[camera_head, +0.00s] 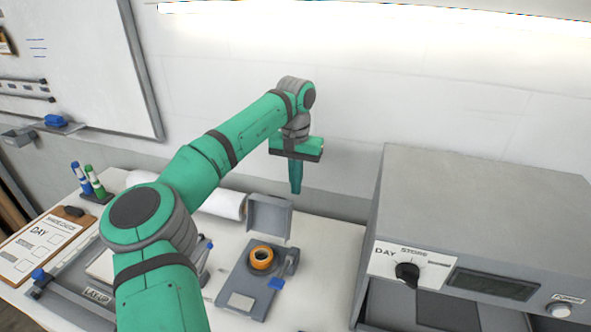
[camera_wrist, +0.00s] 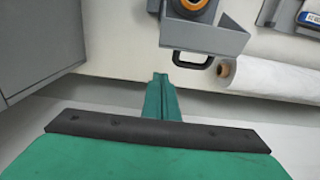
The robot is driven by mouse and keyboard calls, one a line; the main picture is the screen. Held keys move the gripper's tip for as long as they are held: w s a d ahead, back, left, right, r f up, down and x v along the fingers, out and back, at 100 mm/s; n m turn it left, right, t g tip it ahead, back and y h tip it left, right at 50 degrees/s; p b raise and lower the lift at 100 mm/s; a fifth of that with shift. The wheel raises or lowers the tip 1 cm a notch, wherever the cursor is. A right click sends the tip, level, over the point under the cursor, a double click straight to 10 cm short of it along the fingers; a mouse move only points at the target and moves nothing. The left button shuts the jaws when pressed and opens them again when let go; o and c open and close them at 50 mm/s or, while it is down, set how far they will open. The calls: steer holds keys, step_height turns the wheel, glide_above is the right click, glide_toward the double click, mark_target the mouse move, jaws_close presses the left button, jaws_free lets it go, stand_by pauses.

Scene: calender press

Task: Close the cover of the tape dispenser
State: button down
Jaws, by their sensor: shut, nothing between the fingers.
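The tape dispenser (camera_head: 240,300) is a grey box on the white bench, with an orange tape roll (camera_head: 262,258) in it and a blue part at its right side. Its grey cover (camera_head: 269,217) stands raised at the back edge. In the wrist view the cover (camera_wrist: 205,38) shows near the top centre, with the orange roll (camera_wrist: 190,5) beyond it and a dark loop handle (camera_wrist: 190,62) on its near side. My gripper (camera_head: 296,192) is shut and empty, pointing down above and behind the cover. It also shows in the wrist view (camera_wrist: 161,78), apart from the cover.
A large grey machine (camera_head: 480,200) with a knob and display stands at the right. A white paper roll (camera_head: 222,204) lies left of the cover. A clipboard (camera_head: 42,243) and markers (camera_head: 92,182) are at the far left. The wall is close behind my gripper.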

steer(key=shift+s+a+r, duration=0.1)
steer(key=shift+s+a, duration=0.3)
steer(key=shift+s, duration=0.45)
steer(key=shift+s+a+r, duration=0.1)
steer(key=shift+s+a, duration=0.3)
steer(key=shift+s, duration=0.4)
